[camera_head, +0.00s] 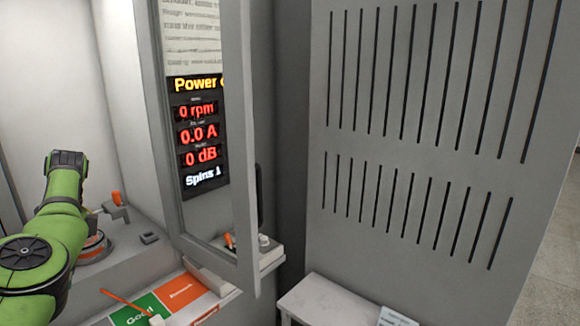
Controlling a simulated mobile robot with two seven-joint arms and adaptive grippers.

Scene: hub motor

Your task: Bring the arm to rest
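My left arm (45,235), green with dark joints, comes in from the left and reaches up to a dark end part (67,160). No gripper fingers show there, so my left gripper cannot be made out. My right arm and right gripper are not in view. Beyond my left arm, a round part with an orange-red ring (94,246) sits on a grey fixture (135,250), partly hidden by the arm. An orange-tipped clamp or lever (117,200) stands beside it.
A grey-framed door (240,130) stands in the middle, before a display (198,135) reading 0 rpm, 0.0 A, 0 dB. Below lie a green "Good" area (140,310) and an orange area (180,290). A slotted grey panel (425,150) fills the right, above a small table (330,300).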

